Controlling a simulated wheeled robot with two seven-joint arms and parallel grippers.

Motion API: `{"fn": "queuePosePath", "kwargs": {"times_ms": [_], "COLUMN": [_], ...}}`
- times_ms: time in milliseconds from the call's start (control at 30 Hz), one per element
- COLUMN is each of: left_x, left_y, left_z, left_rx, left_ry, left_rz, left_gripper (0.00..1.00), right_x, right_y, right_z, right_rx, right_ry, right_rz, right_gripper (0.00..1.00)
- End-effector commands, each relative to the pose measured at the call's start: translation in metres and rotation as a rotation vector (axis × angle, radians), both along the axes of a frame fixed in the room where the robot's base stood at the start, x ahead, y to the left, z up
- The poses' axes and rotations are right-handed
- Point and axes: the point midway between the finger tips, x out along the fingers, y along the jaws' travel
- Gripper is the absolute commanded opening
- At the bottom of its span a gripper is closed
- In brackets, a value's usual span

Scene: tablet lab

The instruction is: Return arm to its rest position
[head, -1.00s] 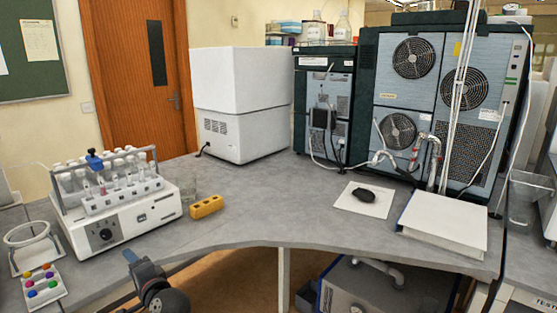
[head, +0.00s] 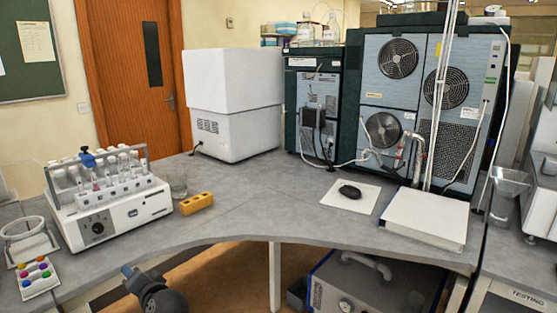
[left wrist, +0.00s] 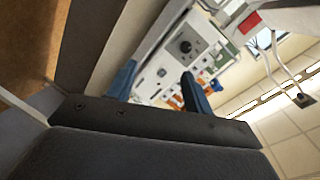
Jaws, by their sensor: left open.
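My left arm shows at the bottom of the head view, in front of the bench edge, with the tip of my left gripper (head: 127,271) below the bench top. In the left wrist view my left gripper (left wrist: 158,70) has its two blue fingers spread apart with nothing between them. The arm and gripper look clear of the bench (head: 235,220), with no contact seen. My right arm and gripper are not in view.
A white tube shaker (head: 108,210) stands on the bench at left, with a coloured-dot tray (head: 37,277) in front. The middle is bare.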

Motion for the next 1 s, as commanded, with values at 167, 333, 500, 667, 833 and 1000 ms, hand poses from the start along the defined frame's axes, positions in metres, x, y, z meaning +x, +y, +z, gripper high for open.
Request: {"fn": "queuePosePath", "kwargs": {"times_ms": [167, 333, 500, 667, 833, 1000], "left_x": [-0.001, -0.010, -0.047, -0.102, -0.164, -0.223], "left_y": [-0.020, -0.058, -0.112, -0.161, -0.198, -0.221], "left_z": [-0.014, -0.034, -0.078, -0.124, -0.163, -0.194], "left_rx": [-0.222, -0.490, -0.771, -0.966, -1.082, -1.146], "left_ry": [-0.044, -0.048, 0.050, 0.205, 0.362, 0.480], "left_rz": [-0.032, -0.083, -0.135, -0.172, -0.206, -0.209], "left_gripper": [0.51, 0.51, 0.51, 0.51, 0.51, 0.51], "right_x": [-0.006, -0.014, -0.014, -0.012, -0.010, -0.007], "right_y": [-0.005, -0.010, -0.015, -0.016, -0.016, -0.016], "right_z": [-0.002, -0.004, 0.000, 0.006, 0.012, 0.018], "right_rx": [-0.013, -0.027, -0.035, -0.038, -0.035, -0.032], "right_ry": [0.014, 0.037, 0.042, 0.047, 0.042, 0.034], "right_rz": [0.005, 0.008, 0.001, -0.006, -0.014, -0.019], "right_gripper": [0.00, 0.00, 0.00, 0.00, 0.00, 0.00]}}
